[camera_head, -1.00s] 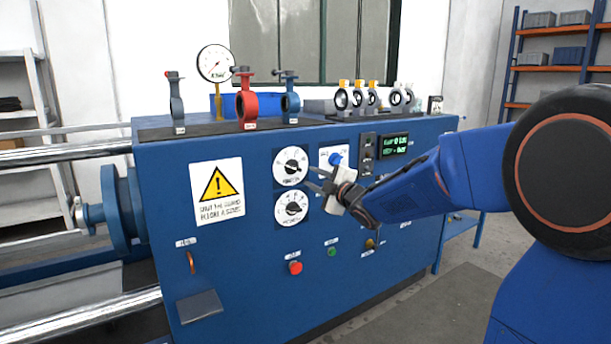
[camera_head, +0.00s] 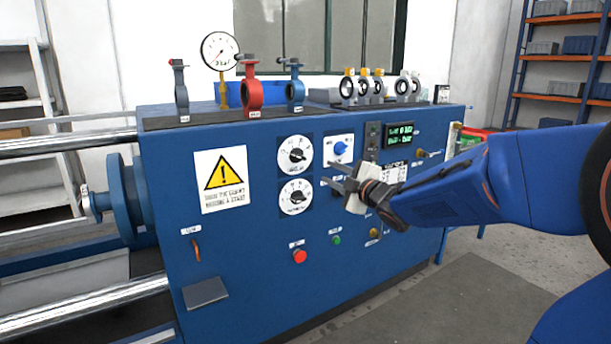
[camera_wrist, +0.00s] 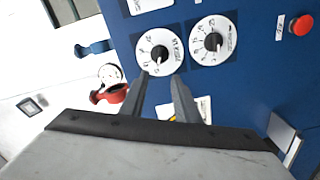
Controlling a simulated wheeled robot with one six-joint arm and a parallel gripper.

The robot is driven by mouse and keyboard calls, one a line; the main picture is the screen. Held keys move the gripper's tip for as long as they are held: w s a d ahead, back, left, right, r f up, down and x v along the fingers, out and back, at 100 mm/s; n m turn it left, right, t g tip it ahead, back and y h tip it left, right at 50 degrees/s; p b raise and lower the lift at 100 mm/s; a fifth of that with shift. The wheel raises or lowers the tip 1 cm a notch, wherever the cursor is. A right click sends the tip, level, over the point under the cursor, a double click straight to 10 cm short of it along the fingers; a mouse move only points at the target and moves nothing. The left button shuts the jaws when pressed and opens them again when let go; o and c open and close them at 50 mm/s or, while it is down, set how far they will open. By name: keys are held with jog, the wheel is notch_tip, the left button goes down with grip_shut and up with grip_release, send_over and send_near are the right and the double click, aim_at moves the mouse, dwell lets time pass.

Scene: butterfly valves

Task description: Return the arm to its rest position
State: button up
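My arm reaches in from the right side of the head view. My gripper (camera_head: 331,173) is in front of the panel of a blue machine (camera_head: 240,250), just right of two round white dials. Its two fingers are apart with nothing between them. In the wrist view, the gripper (camera_wrist: 160,82) points toward the panel, and its fingers show a gap. The upper dial (camera_head: 295,154) and lower dial (camera_head: 295,197) are both uncovered in the head view. The gripper hides part of the panel below the blue knob (camera_head: 340,148).
On the machine top stand a grey valve (camera_head: 181,90), a red valve (camera_head: 251,92), a blue valve (camera_head: 295,92) and a gauge (camera_head: 220,51). A red button (camera_head: 299,256) and a green button (camera_head: 336,240) sit low on the panel. Open floor (camera_head: 450,310) lies at front right.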

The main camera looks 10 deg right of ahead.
jog(key=shift+s+d, duration=0.1)
jog(key=s+d+f+m+g+h, duration=0.25)
jog(key=s+f+m+h, duration=0.2)
jog(key=s, duration=0.35)
jog(key=s+d+f+m+g+h, duration=0.2)
jog(key=s+d+f+m+h, duration=0.15)
jog(key=s+m, duration=0.3)
jog(key=s+a+f+m+g+y, duration=0.1)
jog(key=s+a+f+m+g, duration=0.1)
jog(key=s, duration=1)
jog(key=s+a+f+m+g+y, duration=0.1)
jog(key=s+f+m+g, duration=0.3)
jog(key=s, duration=0.9)
notch_tip(320, 180, down, 5)
jog(key=shift+s+a+r+g, duration=0.1)
jog(key=shift+s+a+g, duration=0.05)
jog(key=shift+a+g, duration=0.7)
jog(key=shift+d, duration=0.15)
